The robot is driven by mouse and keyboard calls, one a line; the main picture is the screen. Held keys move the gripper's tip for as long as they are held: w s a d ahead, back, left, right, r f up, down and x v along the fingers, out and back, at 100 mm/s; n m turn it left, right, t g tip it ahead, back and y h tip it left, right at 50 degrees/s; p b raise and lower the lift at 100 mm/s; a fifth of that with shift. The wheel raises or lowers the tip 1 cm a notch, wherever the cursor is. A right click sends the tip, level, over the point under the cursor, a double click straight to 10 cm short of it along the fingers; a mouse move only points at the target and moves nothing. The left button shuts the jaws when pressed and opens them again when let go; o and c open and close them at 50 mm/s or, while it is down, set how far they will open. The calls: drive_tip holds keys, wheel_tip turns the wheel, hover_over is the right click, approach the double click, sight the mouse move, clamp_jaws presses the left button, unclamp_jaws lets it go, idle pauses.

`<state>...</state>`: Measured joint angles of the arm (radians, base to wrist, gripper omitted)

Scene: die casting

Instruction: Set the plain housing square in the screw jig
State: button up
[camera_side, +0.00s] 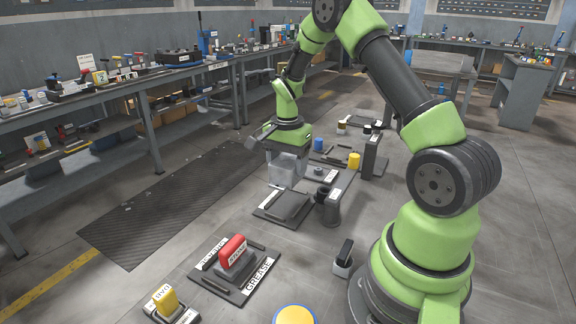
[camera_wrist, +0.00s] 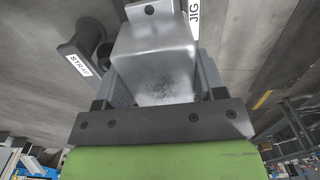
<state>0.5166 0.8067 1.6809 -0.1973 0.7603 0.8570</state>
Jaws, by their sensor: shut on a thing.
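My gripper (camera_side: 286,150) is shut on a plain grey metal housing (camera_side: 284,172), which hangs below it in the side view. The housing (camera_wrist: 155,62) fills the middle of the wrist view between the two fingers, with a small hole in its tab at the top. A dark flat plate (camera_side: 272,212), which looks like the screw jig, lies on the floor just below and in front of the housing. A white JIG label (camera_wrist: 194,12) shows beside the housing in the wrist view. I cannot tell whether the housing touches the plate.
A red block (camera_side: 232,247) sits on a GREASE-labelled plate (camera_side: 262,275) nearer the camera. A yellow block (camera_side: 166,299) is front left. A yellow cylinder (camera_side: 354,160) stands behind right.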

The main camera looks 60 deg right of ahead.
drive_tip(key=shift+f, duration=3.15)
drive_tip(key=shift+f, duration=0.5)
drive_tip(key=o, duration=1.4)
drive_tip(key=shift+o, duration=0.2)
drive_tip(key=shift+r, duration=4)
